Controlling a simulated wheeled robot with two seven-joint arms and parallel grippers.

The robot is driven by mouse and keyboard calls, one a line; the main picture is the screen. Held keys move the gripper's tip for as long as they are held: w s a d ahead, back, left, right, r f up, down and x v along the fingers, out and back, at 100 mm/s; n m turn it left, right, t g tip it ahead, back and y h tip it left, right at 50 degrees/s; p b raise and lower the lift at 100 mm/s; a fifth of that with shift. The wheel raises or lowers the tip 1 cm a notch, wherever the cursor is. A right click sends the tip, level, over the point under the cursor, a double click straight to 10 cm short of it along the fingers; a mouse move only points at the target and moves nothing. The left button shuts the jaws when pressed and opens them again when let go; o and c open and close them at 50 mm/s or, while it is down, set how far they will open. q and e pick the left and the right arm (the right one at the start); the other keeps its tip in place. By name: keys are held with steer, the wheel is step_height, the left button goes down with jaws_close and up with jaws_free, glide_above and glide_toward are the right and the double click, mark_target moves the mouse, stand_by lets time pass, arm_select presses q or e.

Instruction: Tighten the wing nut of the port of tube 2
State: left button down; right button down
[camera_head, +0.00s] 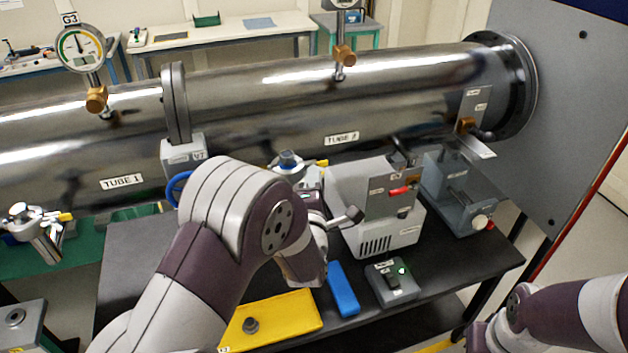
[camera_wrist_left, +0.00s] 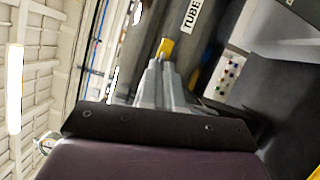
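The port of tube 2 (camera_head: 289,163) is a silver fitting under the middle of the tube (camera_head: 390,105), with a yellow wing nut (camera_head: 322,163) on its right side. My left gripper (camera_head: 317,181) reaches up to it from below, partly hidden by my own arm. In the left wrist view, its two silver fingers (camera_wrist_left: 160,75) lie close together and the yellow wing nut (camera_wrist_left: 166,48) shows right at their tips. They look shut on it, though the contact itself is small and partly covered. My right arm enters at the lower right; its fingers are out of view.
A grey pump-like box (camera_head: 375,205) stands just right of the port. Tube 1's port (camera_head: 36,228) is at the far left.

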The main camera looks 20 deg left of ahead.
arm_select(q)
steer(key=m+g, duration=0.1)
steer(key=m, duration=0.1)
steer(key=m+g+p, duration=0.1)
steer(key=m, duration=0.2)
steer(key=m+g+p, duration=0.1)
steer(key=m, duration=0.1)
steer(key=shift+r+m, duration=0.3)
steer(key=shift+r, duration=0.1)
steer(key=shift+f+g, duration=0.1)
steer(key=shift+g, duration=0.2)
steer(key=c, duration=1.3)
jaws_free()
steer(key=shift+d, duration=0.1)
